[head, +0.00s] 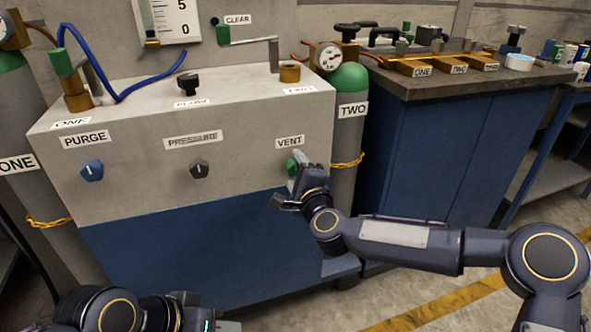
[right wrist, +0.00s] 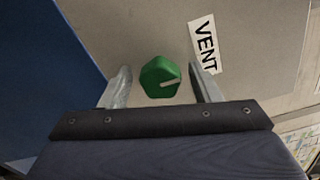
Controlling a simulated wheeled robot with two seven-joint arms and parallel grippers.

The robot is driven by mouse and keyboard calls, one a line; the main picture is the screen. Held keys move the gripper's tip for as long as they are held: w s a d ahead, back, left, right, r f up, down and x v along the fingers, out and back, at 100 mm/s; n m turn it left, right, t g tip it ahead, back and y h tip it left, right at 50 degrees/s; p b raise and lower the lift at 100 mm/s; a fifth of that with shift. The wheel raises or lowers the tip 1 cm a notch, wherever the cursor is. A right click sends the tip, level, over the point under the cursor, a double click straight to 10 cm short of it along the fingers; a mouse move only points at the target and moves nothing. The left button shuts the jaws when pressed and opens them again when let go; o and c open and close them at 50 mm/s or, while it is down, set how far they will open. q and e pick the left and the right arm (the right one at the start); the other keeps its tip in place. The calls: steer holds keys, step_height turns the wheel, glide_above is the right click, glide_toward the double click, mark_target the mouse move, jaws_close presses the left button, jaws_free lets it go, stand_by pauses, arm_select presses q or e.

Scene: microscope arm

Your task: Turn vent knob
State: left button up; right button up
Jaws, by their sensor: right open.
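The green vent knob (head: 291,166) sits on the right of the cabinet's front panel, below the VENT label (head: 290,142). In the right wrist view the knob (right wrist: 160,77) has a pale pointer line on its face and lies between the two fingers. My right gripper (head: 297,168) is at the knob, open, with a gap visible on both sides of it in the wrist view (right wrist: 162,85). The gripper partly covers the knob in the head view. My left arm shows at the bottom left of the head view, and its fingers cannot be made out clearly.
A blue purge knob (head: 92,170) and a dark pressure knob (head: 199,167) are on the same panel (head: 240,165). Gas cylinder TWO (head: 347,130) stands just right of the cabinet. A blue bench (head: 425,150) stands farther right.

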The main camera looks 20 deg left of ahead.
steer(key=p+v, duration=0.1)
steer(key=v, duration=0.6)
steer(key=shift+s+d, duration=0.2)
steer(key=shift+s, duration=0.05)
steer(key=s+d+n+g+h, duration=0.1)
steer(key=s+d+n+g, duration=0.1)
steer(key=s+d+n, duration=0.35)
steer(key=s+d+f+n+g+h, duration=0.1)
steer(key=s+d+n+g+h, duration=0.1)
steer(key=d, duration=0.6)
steer(key=s+d+n+g+h, duration=0.1)
steer(key=s+d+n+g, duration=0.2)
steer(key=d, duration=0.4)
steer(key=s+d+f+n+g+h, duration=0.1)
steer(key=s+d+f, duration=0.2)
steer(key=s+d, duration=0.45)
steer(key=s+d+f+n+g+h, duration=0.15)
steer(key=s+d, duration=0.35)
steer(key=s, duration=0.6)
step_height(320, 180, up, 34)
steer(key=p, duration=3.5)
